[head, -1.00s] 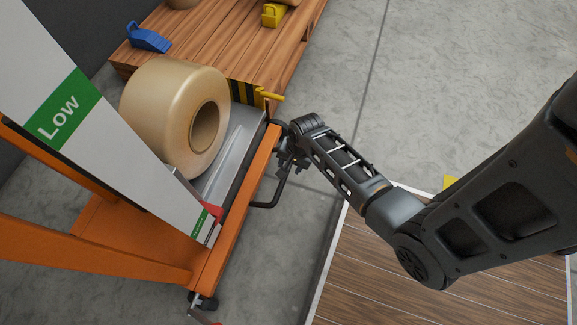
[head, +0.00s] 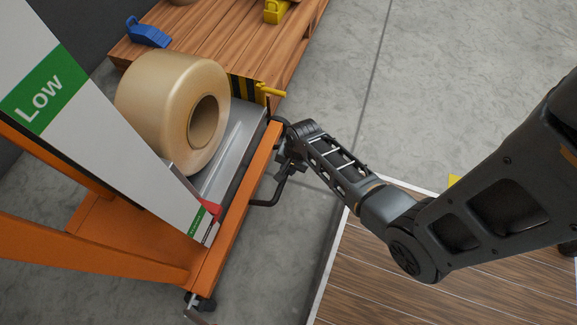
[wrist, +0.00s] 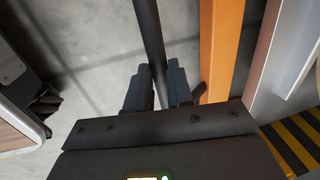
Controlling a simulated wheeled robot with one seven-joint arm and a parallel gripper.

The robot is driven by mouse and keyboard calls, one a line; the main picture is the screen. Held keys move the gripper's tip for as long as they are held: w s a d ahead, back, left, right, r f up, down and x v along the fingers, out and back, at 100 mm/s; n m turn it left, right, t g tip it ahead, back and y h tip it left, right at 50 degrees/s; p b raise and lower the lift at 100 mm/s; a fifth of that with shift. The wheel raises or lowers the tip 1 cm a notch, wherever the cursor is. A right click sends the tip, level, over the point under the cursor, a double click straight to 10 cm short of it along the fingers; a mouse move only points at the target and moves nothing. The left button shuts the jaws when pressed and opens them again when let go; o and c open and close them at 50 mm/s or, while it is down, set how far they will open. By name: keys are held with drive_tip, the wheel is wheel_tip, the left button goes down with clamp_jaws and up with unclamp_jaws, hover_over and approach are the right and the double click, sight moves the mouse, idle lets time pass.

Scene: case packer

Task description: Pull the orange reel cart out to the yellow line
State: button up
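The orange reel cart (head: 235,220) stands at the left in the head view. It carries a large tan reel (head: 165,105) on a grey bed, and a tall white board with a green "Low" label rises from it. A black bar handle (head: 265,204) sticks out from its right side. My gripper (head: 288,160) is at this handle; its fingertips are hard to make out there. In the wrist view the dark handle bar (wrist: 151,35) runs between the two fingers of my gripper (wrist: 158,80), which close around it. A small yellow patch (head: 454,180) shows behind my arm; I cannot tell if it is the yellow line.
A wooden table (head: 215,40) with blue (head: 148,33) and yellow (head: 275,11) tape dispensers stands behind the cart. A low wood-topped platform (head: 400,290) with a pale edge lies at the lower right. Grey floor between cart and platform is clear.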

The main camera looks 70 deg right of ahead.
clamp_jaws()
